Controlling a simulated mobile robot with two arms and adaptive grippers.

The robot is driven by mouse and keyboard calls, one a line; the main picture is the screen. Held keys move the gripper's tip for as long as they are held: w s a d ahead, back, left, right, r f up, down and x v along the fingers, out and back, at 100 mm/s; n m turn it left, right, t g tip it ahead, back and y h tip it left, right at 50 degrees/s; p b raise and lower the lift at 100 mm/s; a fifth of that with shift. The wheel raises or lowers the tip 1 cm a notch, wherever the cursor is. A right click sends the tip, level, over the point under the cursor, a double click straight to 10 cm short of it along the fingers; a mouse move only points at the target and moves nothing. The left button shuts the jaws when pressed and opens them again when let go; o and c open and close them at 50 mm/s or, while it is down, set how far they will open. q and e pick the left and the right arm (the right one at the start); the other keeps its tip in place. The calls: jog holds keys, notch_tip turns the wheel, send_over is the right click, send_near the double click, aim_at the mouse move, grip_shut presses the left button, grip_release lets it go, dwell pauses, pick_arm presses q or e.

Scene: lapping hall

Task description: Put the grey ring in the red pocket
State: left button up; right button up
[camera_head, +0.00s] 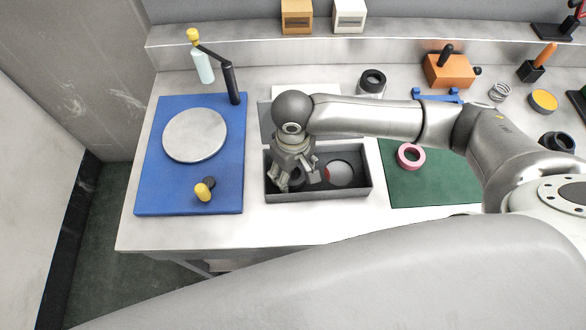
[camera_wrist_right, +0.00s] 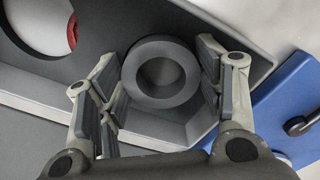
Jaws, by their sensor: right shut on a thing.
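The grey ring (camera_wrist_right: 160,72) sits between the two fingers of my right gripper (camera_wrist_right: 160,85) in the wrist view, its open centre facing the camera. In the head view my right gripper (camera_head: 294,182) points down at the left part of a dark grey box (camera_head: 322,194), shut on the ring, which the fingers mostly hide. Whether the ring touches the box floor I cannot tell.
A blue mat (camera_head: 150,195) with a silver disc (camera_head: 195,135) and a yellow-knobbed handle (camera_head: 203,192) lies left. A green mat (camera_head: 430,185) with a pink ring (camera_head: 411,156) lies right. My right arm spans above the table. A dark ring-topped cylinder (camera_head: 372,82) stands behind it.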

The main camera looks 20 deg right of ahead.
jog(key=shift+s+f, duration=0.45)
jog(key=shift+f, duration=0.25)
jog(key=o, duration=1.1)
jog(key=shift+w+f, duration=0.2)
jog(key=shift+w, duration=0.2)
jog(key=shift+r, duration=0.2)
